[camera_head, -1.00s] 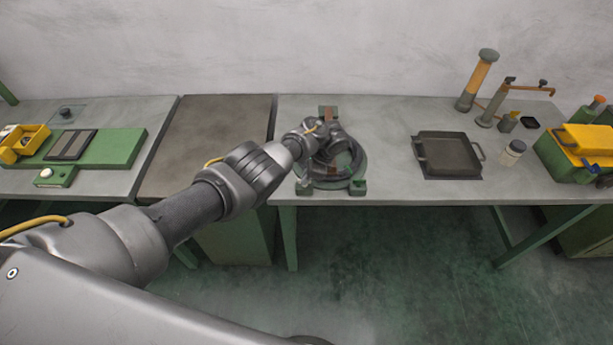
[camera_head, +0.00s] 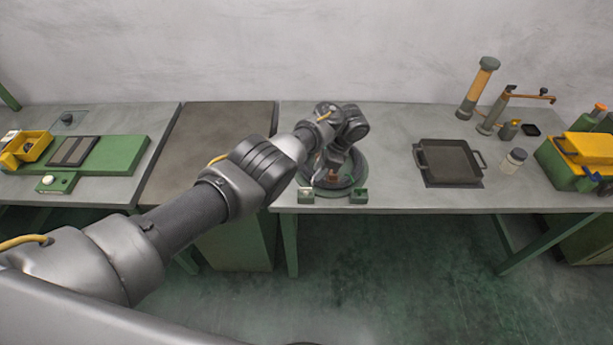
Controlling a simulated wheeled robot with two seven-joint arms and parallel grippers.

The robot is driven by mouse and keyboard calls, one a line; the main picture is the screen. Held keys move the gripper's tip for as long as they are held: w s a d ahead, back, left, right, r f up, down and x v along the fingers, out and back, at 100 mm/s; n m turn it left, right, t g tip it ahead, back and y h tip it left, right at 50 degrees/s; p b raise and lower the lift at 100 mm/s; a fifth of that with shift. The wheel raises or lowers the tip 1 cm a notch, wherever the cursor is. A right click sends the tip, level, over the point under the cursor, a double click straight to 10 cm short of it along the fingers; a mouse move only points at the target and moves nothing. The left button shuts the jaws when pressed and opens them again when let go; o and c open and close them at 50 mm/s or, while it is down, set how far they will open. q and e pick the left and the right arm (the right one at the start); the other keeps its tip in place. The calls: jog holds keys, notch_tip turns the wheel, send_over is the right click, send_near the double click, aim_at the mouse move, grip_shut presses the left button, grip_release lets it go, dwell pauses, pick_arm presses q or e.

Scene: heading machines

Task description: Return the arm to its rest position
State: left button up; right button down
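My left arm comes in from the lower left and reaches over the bench. My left gripper (camera_head: 328,178) is at its end, above the round grey-green fixture (camera_head: 345,190) with green blocks at its front. The wrist hides the back of the fixture, and the fingers are too small and dark to tell open from shut. A small reddish-brown patch shows by the fingers; I cannot tell whether it is held. My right gripper is not in view.
A dark square pan (camera_head: 450,161) lies right of the fixture. A green board (camera_head: 121,154) and yellow bin (camera_head: 38,147) are at left.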

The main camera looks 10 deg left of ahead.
pick_arm(q)
jog(key=shift+d+r, duration=0.3)
jog(key=shift+r, duration=0.35)
